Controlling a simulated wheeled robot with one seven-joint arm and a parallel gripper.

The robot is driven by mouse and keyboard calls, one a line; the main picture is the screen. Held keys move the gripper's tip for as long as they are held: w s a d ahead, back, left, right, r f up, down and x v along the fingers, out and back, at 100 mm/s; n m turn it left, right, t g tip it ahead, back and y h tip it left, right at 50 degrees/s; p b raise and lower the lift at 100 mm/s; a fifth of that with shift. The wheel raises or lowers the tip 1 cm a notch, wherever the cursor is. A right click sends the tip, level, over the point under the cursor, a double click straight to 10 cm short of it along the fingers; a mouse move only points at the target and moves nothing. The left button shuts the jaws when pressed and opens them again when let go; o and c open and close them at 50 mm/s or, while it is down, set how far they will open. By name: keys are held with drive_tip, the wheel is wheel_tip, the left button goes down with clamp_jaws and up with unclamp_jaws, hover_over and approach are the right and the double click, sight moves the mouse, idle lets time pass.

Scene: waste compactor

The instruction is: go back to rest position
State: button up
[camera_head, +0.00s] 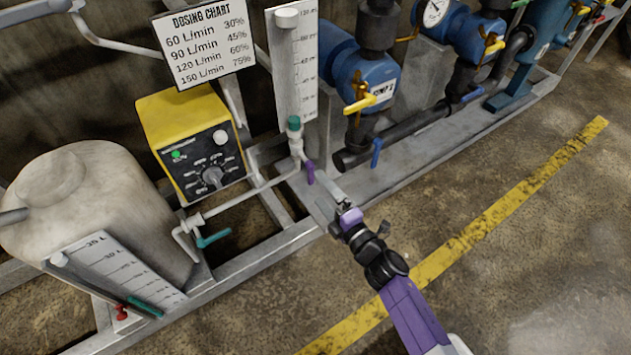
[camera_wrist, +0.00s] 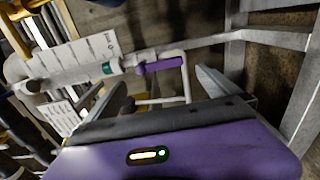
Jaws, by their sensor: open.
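My gripper (camera_head: 330,185) is open and empty. In the head view it reaches in from the lower right, over the edge of the grey metal frame. Its fingers point toward a purple valve handle (camera_head: 309,172) below the upright flow gauge (camera_head: 298,72). In the wrist view the two fingers of my gripper (camera_wrist: 166,88) are spread apart, and the purple handle (camera_wrist: 160,65) lies beyond and between them on the white pipe. The handle looks close to the fingertips; I cannot tell the exact gap.
A yellow control box (camera_head: 190,138) and a whitish tank (camera_head: 90,215) stand to the left. A teal valve handle (camera_head: 213,238) sits on the lower pipe. Blue pumps (camera_head: 372,80) with yellow handles stand behind and right. Floor with a yellow line (camera_head: 500,212) is open at the right.

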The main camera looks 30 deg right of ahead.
drive_tip(key=shift+s, duration=0.4)
idle(0.3)
drive_tip(key=s+a+r+m+g, duration=0.1)
drive_tip(key=s+a+r+m, duration=0.35)
drive_tip(key=s, duration=0.75)
drive_tip(key=s+a+r+m+g+p, duration=0.1)
drive_tip(key=s+r+m, duration=0.65)
drive_tip(key=s, duration=0.35)
drive_tip(key=s+a+r+m+g, duration=0.1)
drive_tip(key=s+a+r+m, duration=0.35)
drive_tip(key=s, duration=0.75)
wheel_tip(320, 180, up, 24)
drive_tip(key=d+m+p, duration=0.1)
drive_tip(key=p, duration=2.2)
drive_tip(key=shift+d+m+p, duration=0.25)
drive_tip(key=shift+m+p, duration=0.1)
